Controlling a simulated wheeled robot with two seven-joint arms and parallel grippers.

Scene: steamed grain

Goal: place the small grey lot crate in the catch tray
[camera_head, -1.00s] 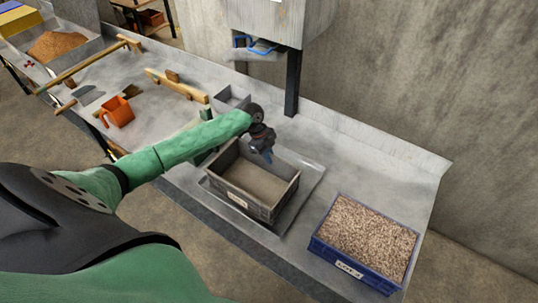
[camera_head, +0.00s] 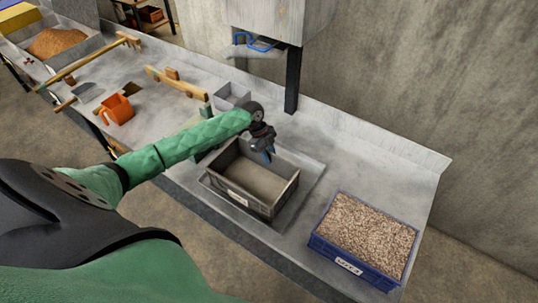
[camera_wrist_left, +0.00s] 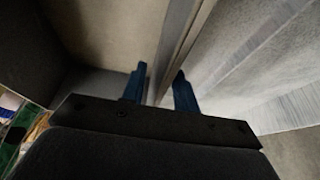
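The small grey lot crate (camera_head: 272,203) stands in the shallow catch tray (camera_head: 308,187) on the bench. It looks upright and empty, with a pale label on its front. The tray's rim shows mainly at the right and front of the crate. My left gripper (camera_head: 267,157) is at the crate's back wall, pointing down. In the left wrist view its blue fingers (camera_wrist_left: 160,90) are apart, with the crate wall (camera_wrist_left: 177,45) between them. A gap shows beside the left finger; the right finger is close to the wall. My right gripper is not in view.
A blue crate of grain (camera_head: 362,235) stands at the right of the bench. A small grey bin (camera_head: 232,96) is behind my arm. An orange jug (camera_head: 117,109) and wooden racks are at the left. A post (camera_head: 292,80) rises behind the crate. Bench space at the back right is clear.

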